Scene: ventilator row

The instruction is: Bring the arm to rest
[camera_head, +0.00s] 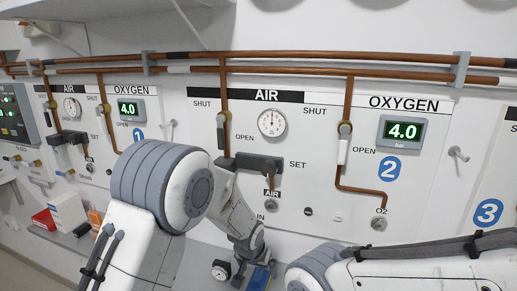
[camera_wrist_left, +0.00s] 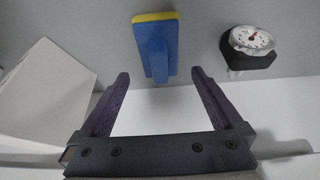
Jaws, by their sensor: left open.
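My left arm comes in from the left in the head view and bends down to its wrist above the shelf. My left gripper (camera_head: 240,272) is low in that view and partly cut off or hidden. In the left wrist view its two dark fingers (camera_wrist_left: 160,82) are wide apart with nothing between them. A blue pad with a handle and a yellow edge (camera_wrist_left: 155,32) lies beyond the fingertips, apart from them. It also shows in the head view (camera_head: 259,278). My right arm crosses the lower right, and its gripper is out of view.
A small round gauge on a black base (camera_wrist_left: 250,42) stands right of the pad and shows in the head view (camera_head: 220,270). A white box (camera_wrist_left: 45,95) is left. The wall panel (camera_head: 310,190) carries gauges, valves and copper pipes (camera_head: 345,56). Boxes (camera_head: 68,212) sit on the left shelf.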

